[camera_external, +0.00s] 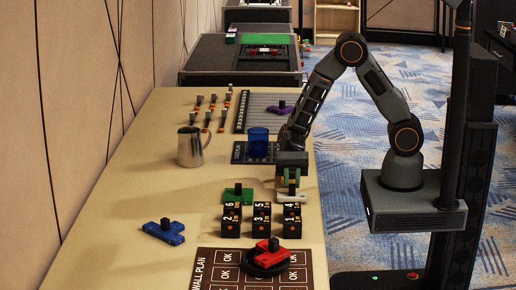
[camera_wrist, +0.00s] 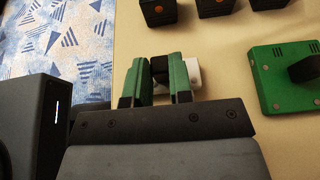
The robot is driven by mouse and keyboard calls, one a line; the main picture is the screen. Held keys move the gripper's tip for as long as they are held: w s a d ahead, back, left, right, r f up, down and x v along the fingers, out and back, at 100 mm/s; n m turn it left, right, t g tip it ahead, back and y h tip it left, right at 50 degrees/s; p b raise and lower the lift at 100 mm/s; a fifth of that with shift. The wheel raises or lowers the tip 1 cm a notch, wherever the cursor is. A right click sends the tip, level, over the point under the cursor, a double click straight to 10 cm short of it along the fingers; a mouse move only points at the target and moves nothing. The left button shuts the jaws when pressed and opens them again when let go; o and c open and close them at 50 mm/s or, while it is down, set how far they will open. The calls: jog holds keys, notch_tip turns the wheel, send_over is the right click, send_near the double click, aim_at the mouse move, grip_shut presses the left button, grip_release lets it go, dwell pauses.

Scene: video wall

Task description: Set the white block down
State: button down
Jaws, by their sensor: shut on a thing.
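The white block (camera_external: 291,195) shows just below my gripper (camera_external: 291,175) in the external view, near the right edge of the table. In the wrist view my gripper (camera_wrist: 163,82) has its two green fingers closed around a dark knob, and part of the white block (camera_wrist: 193,73) shows beside and behind the right finger. The fingers hide the rest of the block. Whether its underside touches the table (camera_wrist: 222,70) is hard to tell.
A green block (camera_external: 238,194) with a dark knob lies to the left. Numbered black cubes (camera_external: 262,219) stand in front. A blue block (camera_external: 163,232), a red block (camera_external: 271,253) on the wall plan sheet (camera_external: 225,266), a metal jug (camera_external: 190,146) and a blue cup (camera_external: 258,142) are also on the table.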

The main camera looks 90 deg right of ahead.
jog(key=shift+f, duration=0.25)
jog(key=shift+f, duration=0.1)
jog(key=c, duration=1)
grip_release()
